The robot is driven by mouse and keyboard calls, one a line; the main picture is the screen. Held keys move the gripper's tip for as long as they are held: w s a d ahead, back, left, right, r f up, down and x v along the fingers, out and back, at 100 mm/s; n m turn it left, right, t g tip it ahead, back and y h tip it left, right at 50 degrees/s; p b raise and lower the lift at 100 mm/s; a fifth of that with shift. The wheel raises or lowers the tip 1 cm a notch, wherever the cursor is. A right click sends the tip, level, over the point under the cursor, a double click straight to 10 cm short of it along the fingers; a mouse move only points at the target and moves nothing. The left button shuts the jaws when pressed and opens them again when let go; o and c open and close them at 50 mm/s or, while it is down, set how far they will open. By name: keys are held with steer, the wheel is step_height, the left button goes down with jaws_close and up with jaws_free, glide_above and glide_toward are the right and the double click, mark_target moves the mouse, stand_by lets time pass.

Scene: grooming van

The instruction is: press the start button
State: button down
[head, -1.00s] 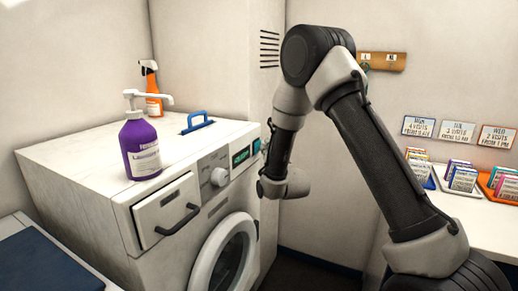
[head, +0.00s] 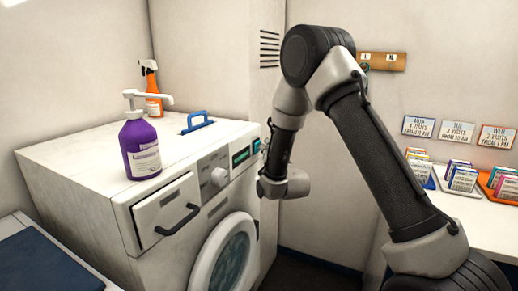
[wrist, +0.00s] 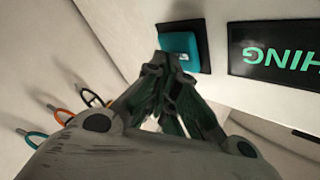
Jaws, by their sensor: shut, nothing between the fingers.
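The washing machine (head: 90,190) stands at the left with its round door (head: 228,262) on the front. The teal start button (head: 256,146) is at the right end of its control panel, beside a small dark display (head: 241,157). In the wrist view the button (wrist: 180,45) sits on a black plate, next to the display (wrist: 275,50), which shows green letters ending in "HING", upside down. My gripper (wrist: 165,68) is shut and empty, its tips at the button's near edge. I cannot tell whether they touch it. In the head view my wrist mostly hides the gripper.
A counter with card trays (head: 462,180) is at the right.

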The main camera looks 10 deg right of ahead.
steer(key=shift+s+d, duration=0.35)
steer(key=shift+d, duration=0.1)
steer(key=s+d, duration=0.1)
steer(key=d, duration=0.1)
steer(key=s+d, duration=0.2)
stand_by(0.5)
stand_by(1.2)
